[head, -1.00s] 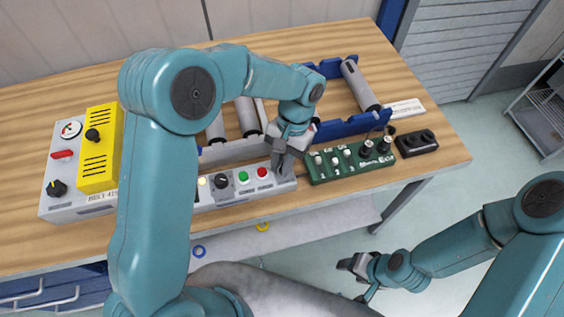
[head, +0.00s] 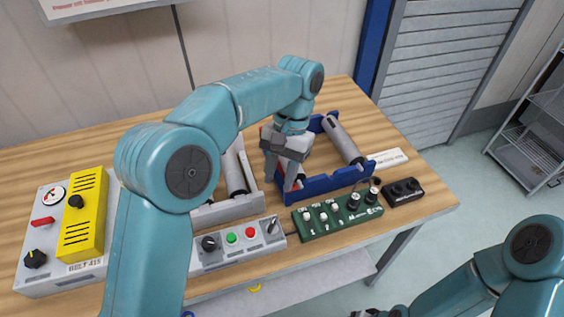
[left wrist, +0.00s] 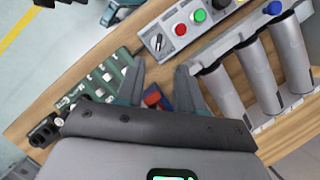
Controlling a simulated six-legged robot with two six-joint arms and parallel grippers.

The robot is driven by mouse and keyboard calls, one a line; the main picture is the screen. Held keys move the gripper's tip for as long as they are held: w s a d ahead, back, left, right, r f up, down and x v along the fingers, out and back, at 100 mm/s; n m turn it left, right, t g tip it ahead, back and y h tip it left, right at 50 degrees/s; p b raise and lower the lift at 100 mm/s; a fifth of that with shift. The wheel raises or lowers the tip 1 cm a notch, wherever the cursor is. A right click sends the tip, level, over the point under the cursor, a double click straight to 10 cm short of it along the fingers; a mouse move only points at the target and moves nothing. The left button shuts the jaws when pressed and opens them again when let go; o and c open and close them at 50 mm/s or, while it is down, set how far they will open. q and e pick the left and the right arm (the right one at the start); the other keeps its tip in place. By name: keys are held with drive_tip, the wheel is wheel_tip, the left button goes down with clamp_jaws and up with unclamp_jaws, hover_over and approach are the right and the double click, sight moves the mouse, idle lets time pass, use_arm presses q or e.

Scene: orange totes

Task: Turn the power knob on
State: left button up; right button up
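A grey control panel (head: 215,258) lies along the table's front edge. It carries a black knob (head: 210,243), a green button (head: 232,238), a red button (head: 250,232) and a silver switch (head: 272,226) at its right end. The silver switch also shows in the left wrist view (left wrist: 156,42). I cannot tell which control is the power knob. My left gripper (head: 286,182) is empty, above and behind the panel's right end, apart from it; its fingers (left wrist: 160,85) stand open in the left wrist view. My right gripper (head: 366,313) barely shows at the bottom edge.
Right of the panel is a green board (head: 338,214) with switches and knobs, then a black box (head: 403,192). Behind stand grey rollers (head: 345,140) and a blue frame (head: 325,184). A yellow box (head: 82,215) with a knob sits at the left.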

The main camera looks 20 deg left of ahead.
use_arm(q)
drive_tip(key=shift+v, duration=1.4)
drive_tip(key=shift+s, duration=0.1)
